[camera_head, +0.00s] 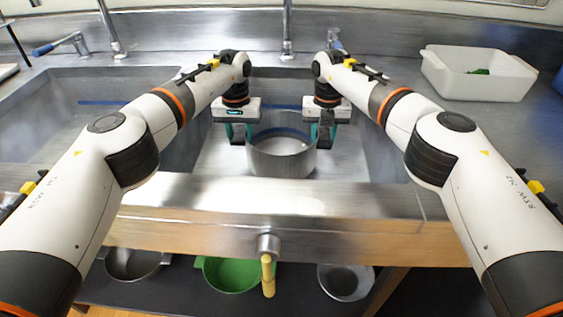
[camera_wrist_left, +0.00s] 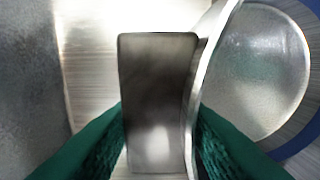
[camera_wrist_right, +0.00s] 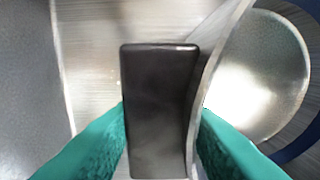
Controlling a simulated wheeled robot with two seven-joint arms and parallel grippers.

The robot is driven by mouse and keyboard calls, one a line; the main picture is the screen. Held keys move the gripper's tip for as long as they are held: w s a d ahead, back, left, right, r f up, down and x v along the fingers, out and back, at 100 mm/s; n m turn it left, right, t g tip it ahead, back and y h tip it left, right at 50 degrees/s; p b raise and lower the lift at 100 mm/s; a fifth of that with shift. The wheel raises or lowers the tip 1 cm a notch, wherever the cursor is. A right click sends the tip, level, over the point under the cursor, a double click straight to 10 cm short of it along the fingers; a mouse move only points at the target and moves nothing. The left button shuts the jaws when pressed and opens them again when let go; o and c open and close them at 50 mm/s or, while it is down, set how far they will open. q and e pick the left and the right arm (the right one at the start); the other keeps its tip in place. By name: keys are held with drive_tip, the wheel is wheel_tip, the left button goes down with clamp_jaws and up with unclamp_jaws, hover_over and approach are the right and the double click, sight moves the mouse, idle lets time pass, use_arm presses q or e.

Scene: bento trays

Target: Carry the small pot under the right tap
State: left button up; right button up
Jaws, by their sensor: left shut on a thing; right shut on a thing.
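The small pot (camera_head: 282,160) is a grey metal pot, held upright in the right sink basin, below the right tap (camera_head: 287,30). My left gripper (camera_head: 238,133) is shut on the pot's left handle, a dark flat piece that shows in the left wrist view (camera_wrist_left: 158,100). My right gripper (camera_head: 322,135) is shut on the right handle, which shows in the right wrist view (camera_wrist_right: 160,110). The green fingers sit on both sides of each handle and the pot wall. Whether the pot's base touches the basin floor cannot be told.
The left basin (camera_head: 60,115) and left tap (camera_head: 112,35) are to the left. A white bin (camera_head: 478,85) with something green inside stands on the counter at right. The sink's front edge (camera_head: 270,200) lies before the pot. Several vessels, including a green one (camera_head: 232,275), sit on the shelf below.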

use_arm(q)
drive_tip(key=shift+a+f, duration=0.2)
drive_tip(key=shift+f, duration=0.1)
use_arm(e)
drive_tip(key=shift+d+f, duration=0.3)
use_arm(q)
drive_tip(key=o, duration=1.1)
use_arm(e)
drive_tip(key=o, duration=1.1)
drive_tip(key=shift+a, duration=0.1)
use_arm(q)
drive_tip(key=shift+d, duration=0.1)
use_arm(e)
drive_tip(key=shift+a, duration=0.1)
use_arm(q)
drive_tip(key=shift+d, duration=0.1)
drive_tip(key=shift+r, duration=0.1)
use_arm(e)
drive_tip(key=shift+a, duration=0.1)
drive_tip(key=shift+r, duration=0.25)
use_arm(q)
wheel_tip(320, 180, up, 12)
drive_tip(key=shift+f, duration=0.1)
use_arm(e)
wheel_tip(320, 180, up, 12)
drive_tip(key=shift+f, duration=0.25)
